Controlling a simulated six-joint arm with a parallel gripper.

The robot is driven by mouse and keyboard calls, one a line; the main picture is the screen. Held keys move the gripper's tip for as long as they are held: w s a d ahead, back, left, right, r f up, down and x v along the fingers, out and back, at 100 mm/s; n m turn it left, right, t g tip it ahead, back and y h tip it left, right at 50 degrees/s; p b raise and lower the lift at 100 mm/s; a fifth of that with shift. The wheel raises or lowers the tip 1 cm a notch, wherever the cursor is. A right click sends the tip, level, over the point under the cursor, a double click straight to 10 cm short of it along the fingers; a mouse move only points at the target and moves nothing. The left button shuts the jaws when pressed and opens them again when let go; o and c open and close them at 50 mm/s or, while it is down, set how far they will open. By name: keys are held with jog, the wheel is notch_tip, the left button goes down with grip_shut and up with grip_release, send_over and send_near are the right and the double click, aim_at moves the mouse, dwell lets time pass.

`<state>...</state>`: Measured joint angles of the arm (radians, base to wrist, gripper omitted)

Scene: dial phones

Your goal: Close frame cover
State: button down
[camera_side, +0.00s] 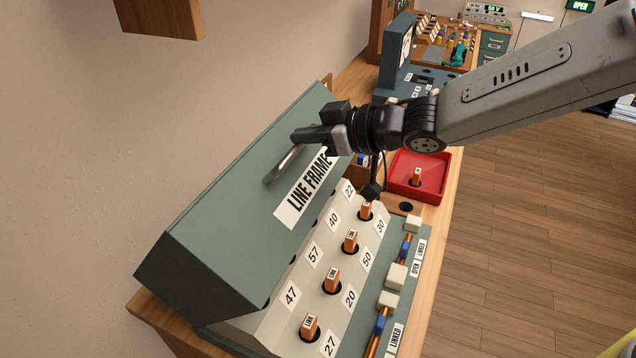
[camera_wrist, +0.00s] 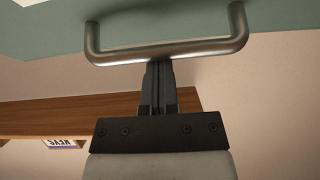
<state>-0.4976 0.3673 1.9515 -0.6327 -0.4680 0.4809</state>
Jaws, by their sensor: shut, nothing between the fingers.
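The green frame cover (camera_side: 240,200) carries a white "LINE FRAME" label (camera_side: 309,187). It stands tilted over the back part of the cream numbered panel (camera_side: 312,265), whose front rows show. A metal bar handle (camera_side: 283,165) is fixed to the cover; it also shows in the wrist view (camera_wrist: 170,50). My gripper (camera_side: 303,137) is at the upper end of the handle. In the wrist view its shut fingers (camera_wrist: 158,66) reach the handle's bar from below, with nothing between them. I cannot tell whether they touch it.
Several orange link plugs (camera_side: 332,280) stand in the panel. A green strip with "OPEN" and "LINKED" labels (camera_side: 395,335) runs along the front. A red tray (camera_side: 432,176) holds one orange plug behind it. A wooden shelf (camera_side: 160,15) hangs on the wall.

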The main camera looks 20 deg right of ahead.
jog(key=shift+s+d+f, duration=0.25)
jog(key=shift+s+d, duration=0.1)
dwell(0.3)
jog(key=shift+s+d+f+t+y, duration=0.3)
jog(key=shift+s+d, duration=0.1)
jog(key=shift+d, duration=0.05)
jog(key=shift+s+d+f+t+y, duration=0.4)
jog(key=shift+s+d+f, duration=1.75)
jog(key=shift+f, duration=1.5)
jog(key=shift+s+d+f+t+y, duration=0.4)
jog(key=shift+s+d+f, duration=1.7)
jog(key=shift+f, duration=1.5)
jog(key=shift+s+d+f+t+y, duration=0.4)
jog(key=shift+s+d+f, duration=1.75)
jog(key=shift+f, duration=1.5)
jog(key=shift+r, duration=2.6)
jog(key=s+d+f, duration=0.5)
jog(key=s+d, duration=0.1)
jog(key=shift+s, duration=0.15)
